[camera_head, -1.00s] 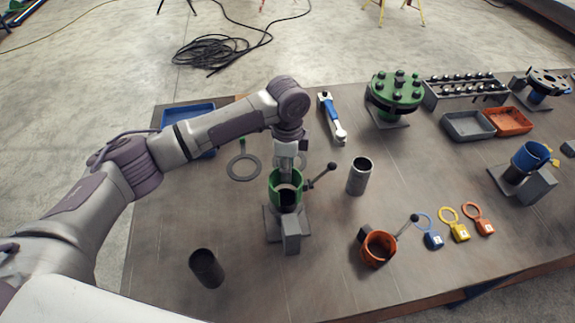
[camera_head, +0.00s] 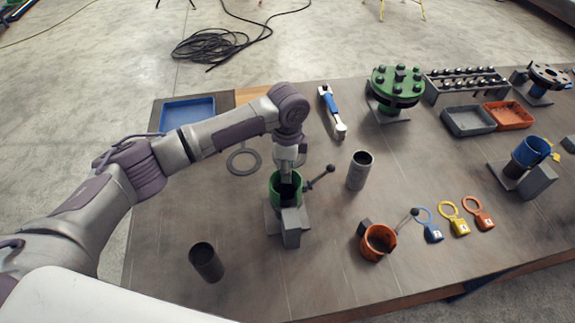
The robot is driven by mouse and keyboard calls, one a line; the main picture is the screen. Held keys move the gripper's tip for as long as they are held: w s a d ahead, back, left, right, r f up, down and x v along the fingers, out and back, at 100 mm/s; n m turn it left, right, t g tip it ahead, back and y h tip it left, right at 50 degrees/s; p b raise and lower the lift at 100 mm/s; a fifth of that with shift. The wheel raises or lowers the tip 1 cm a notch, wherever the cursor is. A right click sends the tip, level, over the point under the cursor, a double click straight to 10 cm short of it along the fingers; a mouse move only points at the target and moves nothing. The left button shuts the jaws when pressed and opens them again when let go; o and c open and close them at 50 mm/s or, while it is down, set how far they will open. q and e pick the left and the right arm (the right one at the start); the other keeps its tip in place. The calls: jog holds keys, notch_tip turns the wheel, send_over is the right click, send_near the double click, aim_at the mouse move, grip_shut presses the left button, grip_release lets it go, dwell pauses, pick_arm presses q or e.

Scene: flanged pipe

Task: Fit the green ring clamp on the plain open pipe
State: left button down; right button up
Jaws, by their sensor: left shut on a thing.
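The green ring clamp (camera_head: 273,192), with a dark ball-ended lever on its right, is at the top of a grey stand (camera_head: 291,233) near the middle of the table. My left gripper (camera_head: 288,172) points down and is shut on the clamp at its far side. The clamp surrounds a dark round opening, in line with the upright pipe in the stand. The clamp hides most of this pipe, so I cannot tell how far down it sits. My right gripper is not in view.
An orange ring clamp (camera_head: 377,243) lies at right front. A grey tube (camera_head: 360,171) and a dark tube (camera_head: 207,262) stand nearby. A flat grey ring (camera_head: 244,162), a blue tray (camera_head: 187,113) and a blue-handled tool (camera_head: 332,112) lie behind. Tags lie at right.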

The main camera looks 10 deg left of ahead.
pick_arm(q)
jog(key=shift+f, duration=0.1)
dwell(0.7)
jog(key=c, duration=0.7)
grip_release()
jog(key=shift+s+f, duration=0.1)
notch_tip(320, 180, up, 21)
jog(key=p, duration=0.9)
